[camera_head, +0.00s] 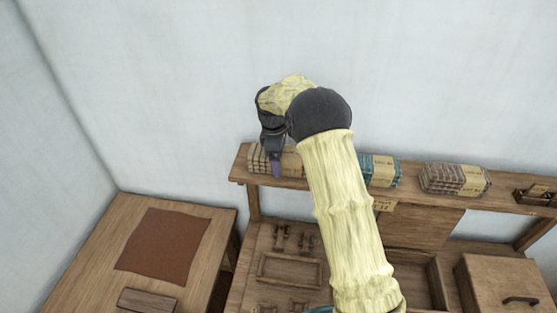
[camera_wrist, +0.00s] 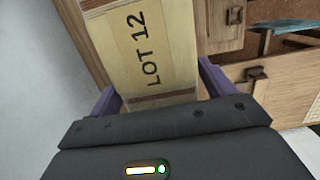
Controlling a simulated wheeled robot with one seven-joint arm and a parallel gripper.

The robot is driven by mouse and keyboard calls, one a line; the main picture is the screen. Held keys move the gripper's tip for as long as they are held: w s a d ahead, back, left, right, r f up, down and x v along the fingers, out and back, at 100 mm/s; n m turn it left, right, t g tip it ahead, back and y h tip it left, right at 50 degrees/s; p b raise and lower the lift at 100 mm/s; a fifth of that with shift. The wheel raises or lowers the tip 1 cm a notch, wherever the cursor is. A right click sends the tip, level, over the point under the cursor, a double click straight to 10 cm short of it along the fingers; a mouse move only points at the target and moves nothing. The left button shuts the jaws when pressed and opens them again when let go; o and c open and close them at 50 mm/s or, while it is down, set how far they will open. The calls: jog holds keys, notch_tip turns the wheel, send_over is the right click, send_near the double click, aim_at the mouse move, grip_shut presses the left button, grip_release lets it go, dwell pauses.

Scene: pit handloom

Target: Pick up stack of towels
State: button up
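The towel stack (camera_head: 257,160) rests at the left end of the raised wooden shelf. It is striped brown and pale, with a light band. In the wrist view a pale band marked "LOT 12" (camera_wrist: 146,55) runs along it. My gripper (camera_head: 277,169) is over the stack and points down, with a purple finger in front of it. In the wrist view my gripper (camera_wrist: 158,82) has its fingers spread wide, one at each side of the stack. I cannot tell whether they touch it. My arm hides the stack's right part.
A teal stack (camera_head: 382,170) and another brown striped stack (camera_head: 456,179) lie farther right on the shelf (camera_head: 408,181). A small wooden holder (camera_head: 537,195) is at the right. Below are a lidded box (camera_head: 510,285) and a side table with a brown cloth (camera_head: 165,246). The wall is close behind.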

jog(key=c, duration=0.8)
jog(key=shift+c, duration=0.2)
jog(key=shift+r, duration=0.15)
notch_tip(320, 180, up, 10)
jog(key=b, duration=0.4)
